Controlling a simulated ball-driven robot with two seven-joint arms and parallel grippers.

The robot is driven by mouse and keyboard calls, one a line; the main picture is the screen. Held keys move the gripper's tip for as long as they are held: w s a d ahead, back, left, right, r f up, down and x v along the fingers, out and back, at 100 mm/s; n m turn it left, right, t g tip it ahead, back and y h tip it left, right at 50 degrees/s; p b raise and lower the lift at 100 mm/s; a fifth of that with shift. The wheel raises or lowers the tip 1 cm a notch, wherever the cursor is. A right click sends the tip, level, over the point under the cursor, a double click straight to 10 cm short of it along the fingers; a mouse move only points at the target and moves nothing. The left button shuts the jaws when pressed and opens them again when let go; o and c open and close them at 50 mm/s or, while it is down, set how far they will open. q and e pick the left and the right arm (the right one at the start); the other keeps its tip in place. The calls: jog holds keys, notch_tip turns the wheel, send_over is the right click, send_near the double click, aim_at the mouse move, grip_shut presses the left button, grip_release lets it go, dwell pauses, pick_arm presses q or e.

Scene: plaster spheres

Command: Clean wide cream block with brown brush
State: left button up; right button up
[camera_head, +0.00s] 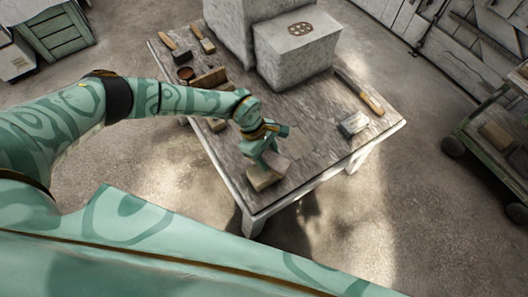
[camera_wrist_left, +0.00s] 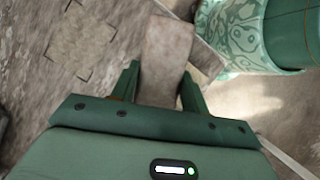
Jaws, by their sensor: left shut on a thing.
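My left gripper (camera_head: 264,162) is shut on a cream block (camera_head: 262,179) at the near edge of the worktable. In the left wrist view the left gripper (camera_wrist_left: 160,90) has a finger on each side of the same block (camera_wrist_left: 166,50), which looks flat and greyish-beige. Two brushes with brown handles lie at the table's far left, one brush (camera_head: 181,54) beside the other brush (camera_head: 202,39). I cannot tell which one is the task's brown brush. My right gripper is not in view.
A square outline (camera_wrist_left: 82,42) marks the bare tabletop. A cart (camera_head: 500,135) stands right.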

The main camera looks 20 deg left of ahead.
pick_arm(q)
jog(key=shift+s+d, duration=0.15)
jog(key=shift+d, duration=0.5)
jog(key=shift+s+d, duration=0.15)
jog(key=shift+d, duration=0.45)
jog(key=shift+w+a, duration=0.2)
jog(key=shift+a, duration=0.55)
jog(key=shift+w+a, duration=0.15)
jog(key=shift+a, duration=0.55)
jog(key=shift+w+a, duration=0.2)
jog(key=shift+a, duration=0.55)
jog(key=shift+d+r, duration=0.1)
jog(key=shift+r, duration=0.05)
jog(key=shift+s+d+r+p, duration=0.15)
jog(key=shift+d+r+p, duration=0.2)
jog(key=shift+d+r, duration=0.2)
jog(key=shift+s+d+r, duration=0.15)
jog(key=shift+d, duration=0.3)
jog(key=shift+f, duration=0.3)
jog(key=shift+f+b, duration=0.35)
jog(key=shift+f, duration=0.25)
jog(key=shift+d, duration=0.1)
